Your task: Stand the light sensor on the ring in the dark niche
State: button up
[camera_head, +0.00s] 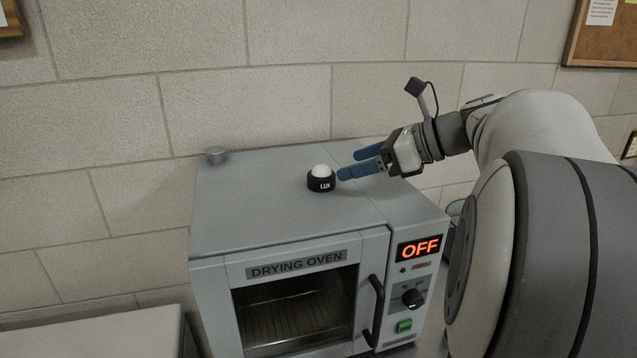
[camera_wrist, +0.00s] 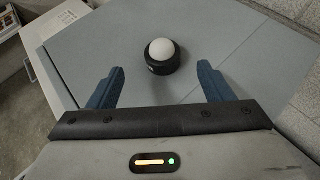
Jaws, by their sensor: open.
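The light sensor (camera_head: 321,180) is a short black puck marked LUX with a white dome. It stands upright on top of the drying oven (camera_head: 255,215). My gripper (camera_head: 351,164) is open, with blue fingers just above the oven top, to the right of the sensor and pointing at it. In the wrist view the sensor (camera_wrist: 162,58) sits ahead of and between the two fingertips (camera_wrist: 162,75), apart from both. Nothing is between the fingers. Neither the dark niche nor the ring is seen in these views.
The oven shows OFF on its display (camera_head: 419,248) and its glass door (camera_head: 300,308) has a black handle (camera_head: 376,308). A small grey cap (camera_head: 217,155) stands at the back left of the oven top. A block wall (camera_head: 200,100) rises close behind. The oven's left top is clear.

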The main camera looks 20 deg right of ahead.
aim_at(331, 175)
jog(key=shift+d+f+t, duration=0.2)
jog(key=shift+f+t, duration=0.15)
jog(key=shift+t, duration=0.05)
jog(key=shift+w+a+f, duration=0.1)
jog(key=shift+w+a, duration=0.05)
jog(key=x, duration=0.7)
jog(key=shift+a+f+p, duration=0.1)
jog(key=shift+f+p, duration=0.2)
jog(key=shift+p, duration=0.05)
jog(key=c, duration=1.2)
jog(key=shift+o, duration=0.2)
jog(key=shift+r, duration=0.15)
